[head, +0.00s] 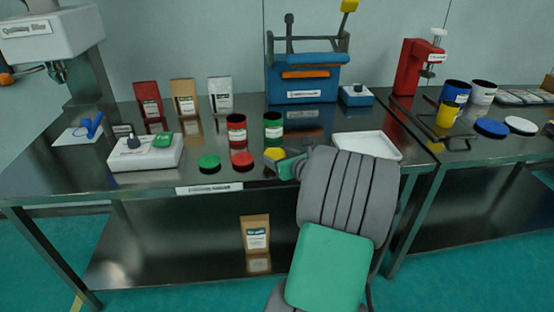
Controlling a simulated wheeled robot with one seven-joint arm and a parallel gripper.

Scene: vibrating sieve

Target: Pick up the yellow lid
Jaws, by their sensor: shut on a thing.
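The yellow lid (274,153) is at the front of the left steel table, to the right of the red lid. My gripper (275,160) reaches in from the right at the table's front edge and is shut on the yellow lid. The gripper and my arm cover part of the lid. Whether the lid touches the tabletop cannot be told.
A green lid (209,162) and a red lid (243,160) lie just left of the gripper. A red jar (237,130) and a green jar (273,128) stand behind. A white tray (368,145) lies to the right, partly behind my arm.

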